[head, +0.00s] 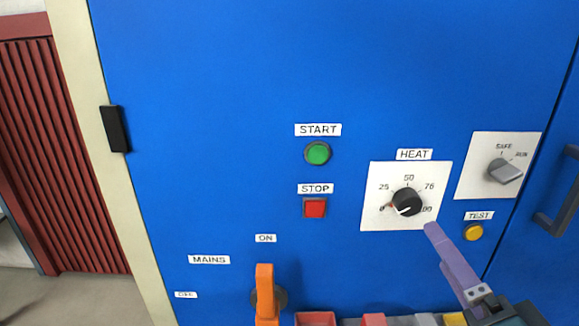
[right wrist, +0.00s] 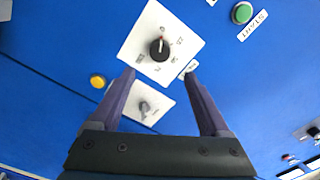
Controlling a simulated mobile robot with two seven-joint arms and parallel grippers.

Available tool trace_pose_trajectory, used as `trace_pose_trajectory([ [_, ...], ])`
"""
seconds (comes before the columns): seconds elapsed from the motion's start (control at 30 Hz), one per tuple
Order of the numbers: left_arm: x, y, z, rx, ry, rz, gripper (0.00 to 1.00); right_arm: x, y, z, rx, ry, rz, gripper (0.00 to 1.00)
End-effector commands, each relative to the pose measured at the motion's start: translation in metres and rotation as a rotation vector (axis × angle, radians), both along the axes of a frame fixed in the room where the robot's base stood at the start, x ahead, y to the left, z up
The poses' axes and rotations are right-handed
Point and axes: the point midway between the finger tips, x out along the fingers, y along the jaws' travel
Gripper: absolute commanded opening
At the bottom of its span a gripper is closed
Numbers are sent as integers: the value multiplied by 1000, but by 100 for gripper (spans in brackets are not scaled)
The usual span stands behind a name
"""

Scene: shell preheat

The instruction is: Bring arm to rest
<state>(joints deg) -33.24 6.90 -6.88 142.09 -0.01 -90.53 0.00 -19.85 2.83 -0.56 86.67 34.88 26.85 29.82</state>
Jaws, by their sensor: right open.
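My right gripper (head: 434,234) is in the head view at the lower right, with its purple fingers in front of the blue panel just below the HEAT dial. In the right wrist view my right gripper (right wrist: 159,75) is open and empty, its two fingers well apart. The black HEAT knob (head: 407,202) sits on a white plate; in the right wrist view the knob (right wrist: 160,48) lies just beyond the fingertips, with nothing gripping it. My left gripper is not in view.
The blue panel (head: 220,110) carries a green START button (head: 317,153), a red STOP button (head: 315,208), a yellow TEST button (head: 473,232) and a grey SAFE/RUN switch (head: 504,172). An orange MAINS lever (head: 265,290) stands upright below ON. A dark door handle (head: 557,210) sticks out at right.

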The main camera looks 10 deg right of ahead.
Motion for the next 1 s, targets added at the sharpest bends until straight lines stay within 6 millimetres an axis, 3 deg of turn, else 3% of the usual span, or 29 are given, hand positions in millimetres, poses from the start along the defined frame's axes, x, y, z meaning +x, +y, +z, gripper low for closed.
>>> trace_pose_trajectory([
  [0.13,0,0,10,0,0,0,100,3,13,9,-28,45,60,80],
  [0.27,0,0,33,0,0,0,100,6,50,27,-133,186,232,80],
  [0.4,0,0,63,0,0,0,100,-12,92,44,-332,412,472,80],
  [0.5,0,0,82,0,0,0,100,-38,107,54,-488,585,619,80],
  [0.67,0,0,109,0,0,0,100,-89,106,74,-702,849,791,80],
  [0.9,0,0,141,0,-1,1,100,-165,78,117,-898,1194,944,80],
  [0.93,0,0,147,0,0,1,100,-174,74,126,-913,1232,956,80],
  [1.0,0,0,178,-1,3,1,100,-171,76,155,-907,1222,953,80],
])
